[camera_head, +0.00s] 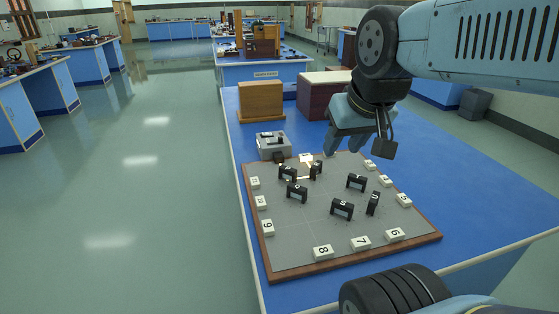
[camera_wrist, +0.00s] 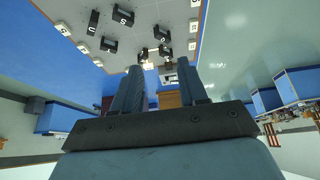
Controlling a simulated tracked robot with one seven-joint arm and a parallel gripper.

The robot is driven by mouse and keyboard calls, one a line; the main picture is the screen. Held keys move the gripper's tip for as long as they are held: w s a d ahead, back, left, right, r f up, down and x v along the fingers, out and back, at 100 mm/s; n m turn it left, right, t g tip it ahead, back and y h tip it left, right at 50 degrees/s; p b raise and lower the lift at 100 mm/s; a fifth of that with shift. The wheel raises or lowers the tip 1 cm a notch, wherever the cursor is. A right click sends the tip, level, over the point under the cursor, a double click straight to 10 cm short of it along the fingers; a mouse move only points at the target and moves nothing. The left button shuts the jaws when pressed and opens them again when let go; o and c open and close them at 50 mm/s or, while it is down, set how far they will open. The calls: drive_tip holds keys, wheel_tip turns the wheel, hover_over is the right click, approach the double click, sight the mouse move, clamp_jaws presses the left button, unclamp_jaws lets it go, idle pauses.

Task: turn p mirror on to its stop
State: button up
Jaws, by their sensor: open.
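Several small black mirror blocks stand apart on a grey board (camera_head: 322,225) with a brown wooden rim. My gripper (camera_head: 356,152) is open and empty, above the board's far right side. In the wrist view its fingers (camera_wrist: 160,68) are spread, with the mirrors beyond them.
A grey lamp box (camera_head: 273,146) stands at the board's far left corner, with a bright spot on the board near it. White numbered tiles (camera_head: 323,252) line the edges. A wooden box (camera_head: 261,101) and a dark red box (camera_head: 318,95) stand behind on the blue bench (camera_head: 233,130).

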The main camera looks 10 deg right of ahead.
drive_tip(key=shift+o, duration=0.8)
drive_tip(key=n+g, duration=0.6)
drive_tip(key=n, duration=0.3)
hover_over(288, 168)
wheel_tip(288, 168, down, 16)
wheel_tip(288, 168, down, 13)
drive_tip(key=shift+s+r, duration=0.1)
drive_tip(key=shift+c, duration=0.4)
